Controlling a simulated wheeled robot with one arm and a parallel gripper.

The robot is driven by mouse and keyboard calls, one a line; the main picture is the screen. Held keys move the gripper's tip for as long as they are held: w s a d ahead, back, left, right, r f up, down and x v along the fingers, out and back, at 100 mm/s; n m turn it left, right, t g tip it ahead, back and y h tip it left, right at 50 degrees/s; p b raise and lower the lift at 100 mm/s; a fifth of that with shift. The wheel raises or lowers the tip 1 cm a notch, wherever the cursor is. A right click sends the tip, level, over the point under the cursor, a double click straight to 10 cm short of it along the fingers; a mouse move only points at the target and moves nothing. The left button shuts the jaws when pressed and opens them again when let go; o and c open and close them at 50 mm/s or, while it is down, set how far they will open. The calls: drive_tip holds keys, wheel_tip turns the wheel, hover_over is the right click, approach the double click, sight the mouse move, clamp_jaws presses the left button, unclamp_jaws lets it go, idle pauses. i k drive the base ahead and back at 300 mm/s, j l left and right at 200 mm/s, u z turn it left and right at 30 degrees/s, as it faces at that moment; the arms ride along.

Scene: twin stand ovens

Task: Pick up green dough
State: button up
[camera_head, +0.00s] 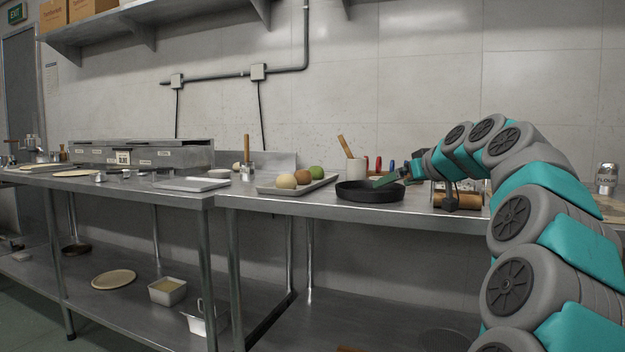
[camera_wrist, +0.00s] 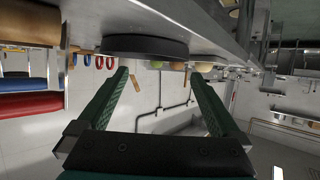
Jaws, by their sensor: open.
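The green dough (camera_head: 316,172) is a round ball on a shallow metal tray (camera_head: 265,190) on the steel counter, beside a brown dough ball (camera_head: 303,177) and a pale one (camera_head: 286,181). In the wrist view the green dough (camera_wrist: 155,65) shows small and far off, between my fingers and past the black pan.
The black pan lies between my gripper and the tray. A pale crock (camera_head: 356,171) with a wooden tool stands behind it, beside red- and blue-handled items (camera_head: 378,165). A flour tin (camera_head: 606,178) stands far right.

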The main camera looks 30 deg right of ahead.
sight(318, 172)
drive_tip(key=i+l, duration=0.1)
drive_tip(key=i, duration=1.3)
